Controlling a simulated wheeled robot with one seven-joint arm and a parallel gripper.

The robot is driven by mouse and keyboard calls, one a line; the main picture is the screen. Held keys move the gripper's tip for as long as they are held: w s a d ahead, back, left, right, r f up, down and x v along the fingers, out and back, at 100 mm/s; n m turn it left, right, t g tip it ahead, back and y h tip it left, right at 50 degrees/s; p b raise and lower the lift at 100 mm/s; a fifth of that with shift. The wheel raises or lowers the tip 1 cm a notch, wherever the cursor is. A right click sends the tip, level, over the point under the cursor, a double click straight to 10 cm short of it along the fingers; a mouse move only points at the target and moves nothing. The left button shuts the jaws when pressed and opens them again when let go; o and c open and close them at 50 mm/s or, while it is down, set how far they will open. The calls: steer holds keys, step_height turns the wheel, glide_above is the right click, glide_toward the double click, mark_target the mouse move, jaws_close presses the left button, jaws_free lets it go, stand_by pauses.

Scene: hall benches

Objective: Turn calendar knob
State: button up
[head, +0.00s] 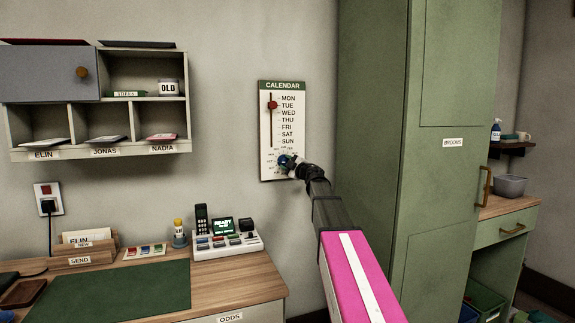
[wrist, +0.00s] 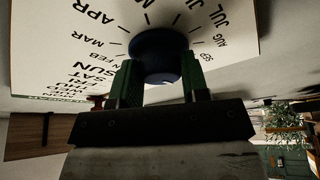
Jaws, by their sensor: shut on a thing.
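The calendar (head: 290,152) is a white panel with a green header on the back wall. It has a list of weekdays with a red slider (head: 272,105) beside TUE. A blue round knob (head: 284,160) sits at the lower part of the panel, inside a ring of month names. In the wrist view the knob (wrist: 157,56) is large, with APR, MAR, JUL and AUG showing around it. My gripper (wrist: 161,85) is shut on the knob, with one green-padded finger on each side. In the head view my gripper (head: 292,164) partly covers the knob and dial, and I cannot read the knob's pointer.
A tall green cabinet (head: 372,130) labelled BROOMS stands close right of the calendar. A desk (head: 255,287) with a button console (head: 226,244) is below left. Wall pigeonholes (head: 150,105) hang at the left. Bare wall lies between pigeonholes and calendar.

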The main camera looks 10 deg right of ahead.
steer(key=o, duration=0.9)
steer(key=shift+w+r, duration=0.3)
steer(key=shift+w, duration=0.1)
steer(key=shift+a+f, duration=0.1)
steer(key=shift+a+f, duration=0.1)
steer(key=shift+f, duration=0.05)
steer(key=shift+s, duration=0.1)
steer(key=v, duration=1)
steer(key=shift+s+d, duration=0.25)
steer(key=shift+s, duration=0.05)
